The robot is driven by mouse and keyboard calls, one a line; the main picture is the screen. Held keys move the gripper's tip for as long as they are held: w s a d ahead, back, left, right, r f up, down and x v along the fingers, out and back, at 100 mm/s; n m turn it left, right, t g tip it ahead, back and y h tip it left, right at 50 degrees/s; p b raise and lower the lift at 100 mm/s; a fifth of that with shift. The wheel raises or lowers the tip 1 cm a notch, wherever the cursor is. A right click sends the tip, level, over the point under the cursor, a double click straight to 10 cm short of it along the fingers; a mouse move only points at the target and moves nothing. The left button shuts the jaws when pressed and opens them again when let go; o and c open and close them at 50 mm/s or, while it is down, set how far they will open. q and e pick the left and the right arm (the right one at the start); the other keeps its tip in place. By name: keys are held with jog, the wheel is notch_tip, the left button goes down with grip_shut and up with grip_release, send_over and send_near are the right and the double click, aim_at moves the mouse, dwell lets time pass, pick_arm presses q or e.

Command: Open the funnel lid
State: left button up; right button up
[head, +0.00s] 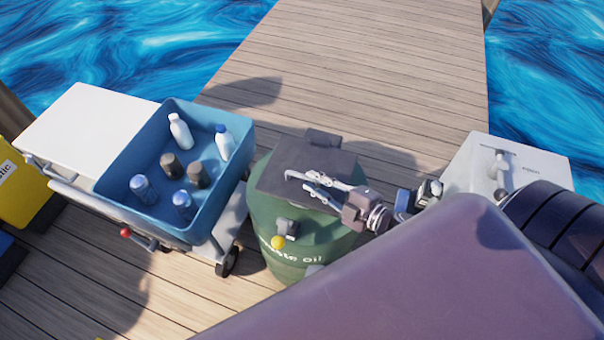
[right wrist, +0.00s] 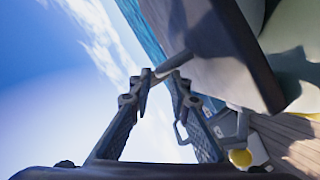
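The funnel lid (head: 270,178) is a dark square plate on top of the green waste oil barrel (head: 265,262). In the head view it looks closed or nearly so; I cannot tell its exact angle. My right gripper (head: 302,190) is over the lid, its arm coming in from the right. In the right wrist view the two fingers (right wrist: 160,82) stand apart. The dark lid plate (right wrist: 215,40) is just beyond them, with a short bar at its edge close to the fingertips. I cannot tell whether they touch it. My left gripper is not in view.
A blue tray (head: 105,172) with several bottles and cans stands on a cart left of the barrel. A yellow ball-shaped knob (head: 278,242) is at the barrel's front. A light grey box (head: 535,165) stands to the right. The wooden pier behind is clear, with water on both sides.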

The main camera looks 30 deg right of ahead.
aim_at(308, 179)
jog(key=shift+x, duration=2.3)
jog(key=shift+f, duration=0.1)
grip_shut()
